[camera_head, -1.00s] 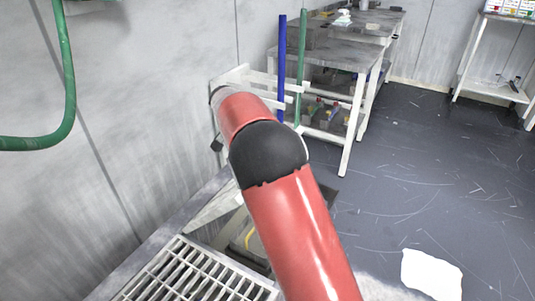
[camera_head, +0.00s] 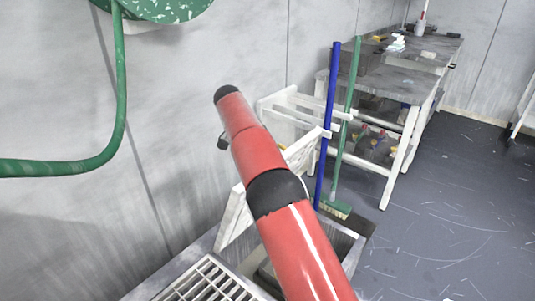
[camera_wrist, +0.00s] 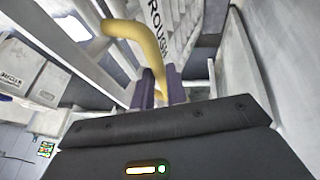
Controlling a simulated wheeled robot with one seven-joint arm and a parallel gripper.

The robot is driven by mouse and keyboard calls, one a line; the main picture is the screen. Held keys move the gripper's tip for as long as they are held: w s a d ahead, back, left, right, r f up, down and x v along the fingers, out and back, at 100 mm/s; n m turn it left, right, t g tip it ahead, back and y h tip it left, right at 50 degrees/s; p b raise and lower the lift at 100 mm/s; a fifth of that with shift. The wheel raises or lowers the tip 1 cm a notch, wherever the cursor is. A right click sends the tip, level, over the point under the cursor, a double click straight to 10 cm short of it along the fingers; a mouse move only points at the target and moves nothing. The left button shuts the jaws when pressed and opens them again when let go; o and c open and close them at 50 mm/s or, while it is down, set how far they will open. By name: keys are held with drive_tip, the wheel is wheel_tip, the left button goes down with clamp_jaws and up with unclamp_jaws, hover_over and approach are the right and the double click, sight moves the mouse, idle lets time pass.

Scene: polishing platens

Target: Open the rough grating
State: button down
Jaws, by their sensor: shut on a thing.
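The rough grating (camera_wrist: 172,22) shows in the wrist view as a white slatted panel with the word "ROUGH" on it. Its yellow handle (camera_wrist: 150,42) curves down between my gripper's two dark fingers (camera_wrist: 163,88). My gripper is shut on this handle. In the head view the grating (camera_head: 235,218) stands tilted up, with white edges showing on both sides of my red arm. My gripper and the handle are hidden behind my arm there. Part of an open pit (camera_head: 348,246) shows beside the raised grating.
Another slatted grating (camera_head: 208,284) lies flat at the bottom left. A blue pole (camera_head: 328,125) and a green broom (camera_head: 347,125) stand beyond the pit, near a workbench (camera_head: 410,90). A green hose (camera_head: 121,90) hangs on the left wall. The floor at right (camera_head: 450,215) is clear.

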drive_tip(key=shift+w+a+f, duration=0.15)
drive_tip(key=shift+a+f, duration=0.5)
drive_tip(key=shift+a, duration=0.3)
drive_tip(key=c, duration=1.8)
unclamp_jaws()
drive_tip(key=shift+o, duration=1)
drive_tip(key=shift+w+a+f, duration=0.1)
drive_tip(key=shift+a+f, duration=0.1)
drive_tip(key=shift+o, duration=1)
drive_tip(key=shift+r, duration=0.1)
drive_tip(key=shift+w+d+r, duration=0.1)
drive_tip(key=shift+d+r, duration=0.1)
drive_tip(key=shift+r, duration=0.05)
drive_tip(key=shift+d, duration=0.15)
drive_tip(key=shift+d, duration=0.1)
